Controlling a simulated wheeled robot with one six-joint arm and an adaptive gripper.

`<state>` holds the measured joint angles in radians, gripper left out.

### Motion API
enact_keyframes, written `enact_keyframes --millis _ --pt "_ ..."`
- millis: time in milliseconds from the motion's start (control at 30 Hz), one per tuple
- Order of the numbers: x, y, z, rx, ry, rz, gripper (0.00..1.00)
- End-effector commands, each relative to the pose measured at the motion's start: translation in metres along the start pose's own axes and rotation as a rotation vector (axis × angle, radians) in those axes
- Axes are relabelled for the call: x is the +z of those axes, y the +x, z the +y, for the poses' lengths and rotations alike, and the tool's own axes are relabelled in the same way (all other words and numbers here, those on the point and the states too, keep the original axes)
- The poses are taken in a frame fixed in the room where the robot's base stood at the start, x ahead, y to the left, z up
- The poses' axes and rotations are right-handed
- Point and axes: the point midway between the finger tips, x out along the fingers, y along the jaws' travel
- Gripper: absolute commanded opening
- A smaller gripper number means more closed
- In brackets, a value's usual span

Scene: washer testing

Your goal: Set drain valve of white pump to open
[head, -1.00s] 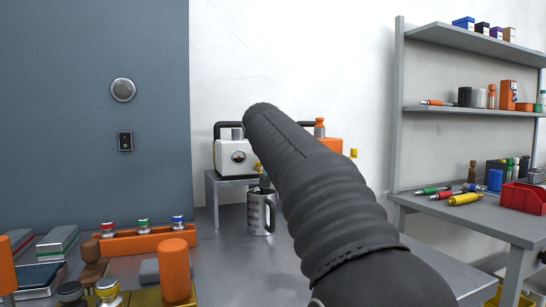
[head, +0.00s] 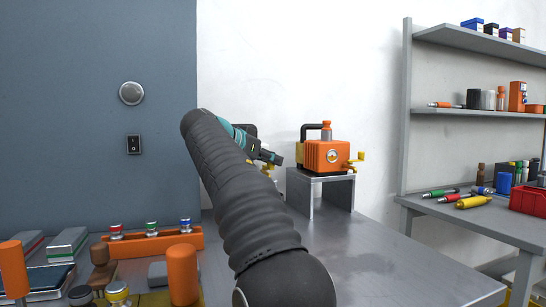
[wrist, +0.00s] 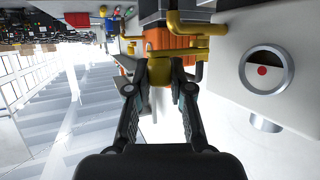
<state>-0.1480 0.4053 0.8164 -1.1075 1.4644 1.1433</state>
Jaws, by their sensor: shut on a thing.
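The white pump (wrist: 225,75) fills the right of the wrist view, with a round sight glass with a red dot on its face. In the head view my arm hides nearly all of it. Its yellow drain valve (wrist: 158,42) shows at the fingertips in the wrist view. My gripper (wrist: 157,68) is shut on the yellow valve handle, with one finger on each side. In the head view my gripper (head: 272,157) is partly hidden behind my arm, left of the orange pump. The valve's exact angle is hard to tell.
The orange pump (head: 327,155) stands on a metal stand (head: 345,193) close to the right of my gripper. An orange rack (head: 150,245) and several small parts crowd the left front. The metal table (head: 350,265) is clear at front right. Shelves stand farther right.

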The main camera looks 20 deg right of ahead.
Motion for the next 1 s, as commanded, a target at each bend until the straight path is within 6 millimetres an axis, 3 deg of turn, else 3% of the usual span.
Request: enact_keyframes --millis 633,667,733,767,1000 --pt "0.0036 -0.0006 -0.0015 0.049 0.015 -0.005 0.0" --pt "0.0037 -0.0006 -0.0015 0.049 0.015 -0.005 0.25" --pt "0.0035 -0.0006 -0.0016 0.048 0.015 -0.005 0.43" --pt "0.0034 -0.0006 -0.0015 0.048 0.015 -0.004 0.47" --pt "0.0022 -0.0011 -0.0012 0.047 0.016 -0.003 0.47"
